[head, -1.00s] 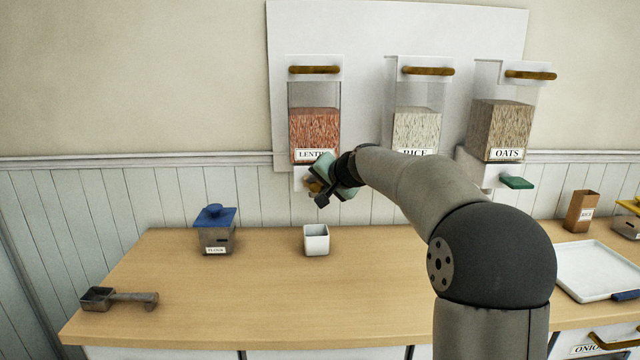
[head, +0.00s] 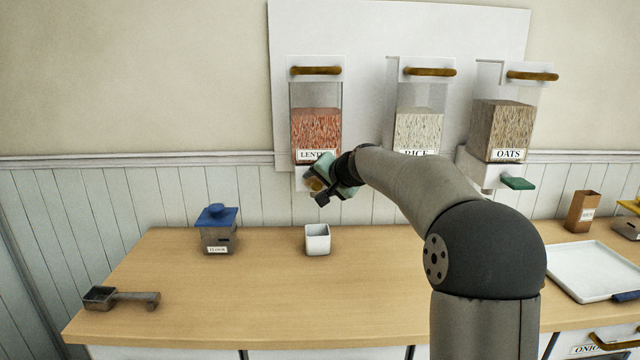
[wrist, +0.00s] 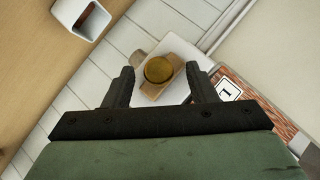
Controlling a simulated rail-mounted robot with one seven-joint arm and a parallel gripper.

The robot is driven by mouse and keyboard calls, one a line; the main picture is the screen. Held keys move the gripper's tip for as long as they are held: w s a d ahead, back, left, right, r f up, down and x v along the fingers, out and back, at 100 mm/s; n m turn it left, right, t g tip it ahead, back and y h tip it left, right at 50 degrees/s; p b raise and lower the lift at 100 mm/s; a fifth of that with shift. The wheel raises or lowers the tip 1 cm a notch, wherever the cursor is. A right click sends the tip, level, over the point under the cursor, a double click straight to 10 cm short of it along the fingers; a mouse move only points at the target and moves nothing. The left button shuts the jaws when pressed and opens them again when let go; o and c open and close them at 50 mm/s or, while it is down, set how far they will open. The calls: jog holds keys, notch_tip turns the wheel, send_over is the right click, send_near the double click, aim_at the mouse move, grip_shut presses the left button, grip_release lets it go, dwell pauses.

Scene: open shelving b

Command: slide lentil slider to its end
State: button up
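The lentil dispenser (head: 316,128) hangs on the wall panel at the left of three, with reddish lentils behind its clear front. Its slider (wrist: 175,52) is a small wooden block with a round brass knob (wrist: 158,69) under the dispenser's white base. My gripper (wrist: 160,72) is open, with one dark finger on each side of the knob and a gap to both. In the head view my gripper (head: 325,187) is just below the lentil label and partly covers the slider.
A white square cup (head: 317,241) stands on the wooden counter (head: 240,295) below the lentil dispenser. The rice dispenser (head: 417,125) and oats dispenser (head: 500,130) hang to the right. A blue-lidded canister (head: 217,232) and a scoop (head: 120,298) stand left.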

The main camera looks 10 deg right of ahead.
jog(key=b+v, duration=0.3)
jog(key=v, duration=1.4)
jog(key=s+a+f+n+g+h+p, duration=0.1)
jog(key=s+a+f+n+g, duration=0.15)
jog(key=s+f, duration=0.4)
jog(key=s+a+f+n+g+p, duration=0.1)
jog(key=s+a+f+g, duration=0.25)
jog(key=s+f, duration=0.35)
jog(key=s+f+n+g+h+p, duration=0.1)
jog(key=s+f+n+g, duration=0.1)
jog(key=s+f, duration=0.5)
jog(key=s+f+n+g+h+p, duration=0.1)
jog(key=s+f+g+h, duration=0.1)
jog(key=s+f, duration=0.6)
jog(key=s+a, duration=0.1)
jog(key=s, duration=0.4)
jog(key=shift+s+f+n+g, duration=0.15)
jog(key=shift+s+n+g, duration=0.15)
jog(key=shift+n+g, duration=0.1)
